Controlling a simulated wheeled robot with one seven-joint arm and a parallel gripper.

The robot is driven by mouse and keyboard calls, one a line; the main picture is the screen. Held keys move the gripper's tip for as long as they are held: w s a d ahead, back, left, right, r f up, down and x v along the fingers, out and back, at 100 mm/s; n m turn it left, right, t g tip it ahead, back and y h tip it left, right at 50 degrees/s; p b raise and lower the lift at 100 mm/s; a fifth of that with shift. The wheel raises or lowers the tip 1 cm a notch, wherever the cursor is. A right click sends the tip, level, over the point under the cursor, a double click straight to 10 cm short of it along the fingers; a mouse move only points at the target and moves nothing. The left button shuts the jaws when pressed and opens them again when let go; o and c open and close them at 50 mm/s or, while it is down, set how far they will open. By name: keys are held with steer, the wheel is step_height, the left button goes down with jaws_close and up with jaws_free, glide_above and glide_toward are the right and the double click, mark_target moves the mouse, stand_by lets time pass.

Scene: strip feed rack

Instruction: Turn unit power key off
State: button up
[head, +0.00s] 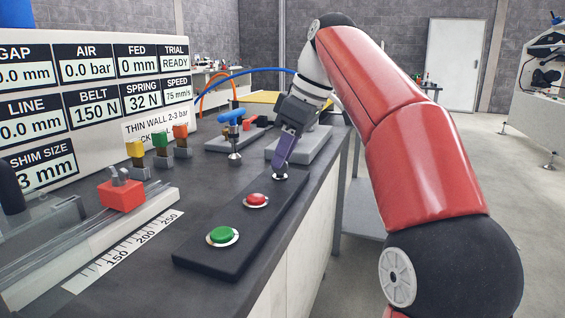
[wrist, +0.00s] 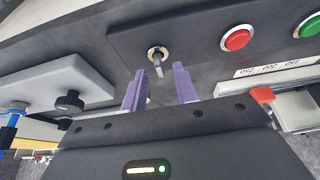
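The power key (wrist: 157,56) is a small metal key in a round silver collar on the dark control panel (wrist: 200,38). In the head view, the key's collar (head: 281,177) is at the panel's far end, partly hidden by my fingers. My gripper (wrist: 159,70) has two purple fingers, spread apart. In the wrist view, the key's grip points down the picture between the fingertips, with a gap visible on each side. In the head view, my gripper (head: 279,163) reaches down right at the key. I cannot tell how deep the fingertips are around it.
The panel also carries a red button (head: 256,200) and a green button (head: 222,235). A blue-handled valve (head: 233,130) stands left of my gripper. A red clamp block (head: 121,194) sits on a rail beside the scale. A grey plate with a black knob (wrist: 69,101) lies beyond the panel.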

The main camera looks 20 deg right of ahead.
steer(key=shift+w+a+f, duration=0.15)
steer(key=shift+f, duration=0.4)
jaws_close()
